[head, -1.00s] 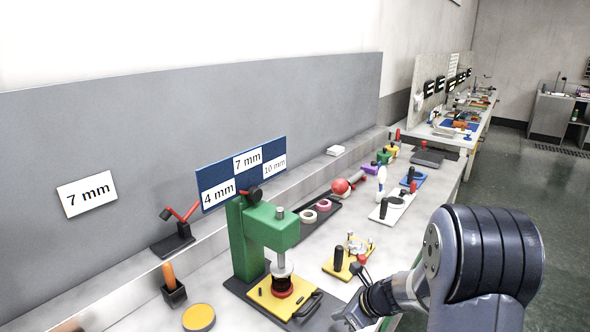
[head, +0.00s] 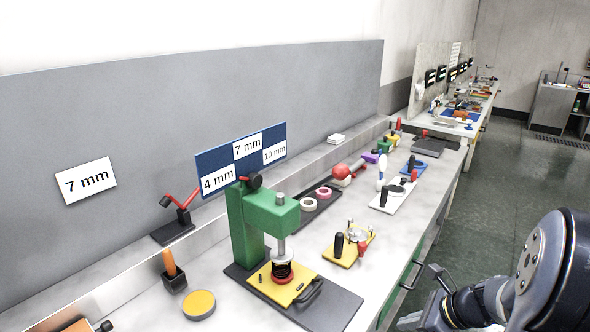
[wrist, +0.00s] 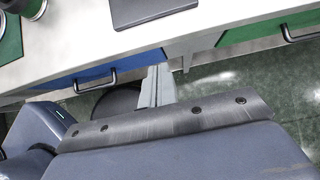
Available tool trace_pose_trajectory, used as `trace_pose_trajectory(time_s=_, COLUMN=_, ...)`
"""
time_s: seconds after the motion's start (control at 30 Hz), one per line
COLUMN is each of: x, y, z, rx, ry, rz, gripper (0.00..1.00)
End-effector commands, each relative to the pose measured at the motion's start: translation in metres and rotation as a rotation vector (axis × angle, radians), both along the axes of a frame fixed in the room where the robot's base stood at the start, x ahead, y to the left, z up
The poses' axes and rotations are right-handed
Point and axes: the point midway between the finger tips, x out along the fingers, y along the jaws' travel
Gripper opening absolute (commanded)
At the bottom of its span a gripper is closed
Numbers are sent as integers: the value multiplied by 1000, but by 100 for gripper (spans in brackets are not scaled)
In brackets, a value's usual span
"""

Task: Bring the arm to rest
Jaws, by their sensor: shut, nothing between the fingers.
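My arm is at the lower right of the head view, off the front edge of the bench (head: 345,260). My gripper shows in the wrist view (wrist: 153,88), its fingers together with nothing between them. It hangs over the space in front of the bench, with the bench front and the green floor (wrist: 235,100) below and beyond it. In the head view the fingertips are not clear.
A green press (head: 262,220) with a yellow plate (head: 268,291) stands on the near bench. A yellow fixture (head: 345,252) and a white board (head: 392,197) lie farther along. Drawer handles (head: 411,275) stick out from the bench front. The floor at right (head: 510,180) is clear.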

Motion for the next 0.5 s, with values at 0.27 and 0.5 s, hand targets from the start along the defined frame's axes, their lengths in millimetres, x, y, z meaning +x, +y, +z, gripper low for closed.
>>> trace_pose_trajectory(time_s=0.27, x=-15, y=-20, z=31, rx=-2, ry=-1, rz=-2, gripper=0)
trace_pose_trajectory(time_s=0.5, x=-18, y=-25, z=38, rx=1, ry=1, rz=-2, gripper=0)
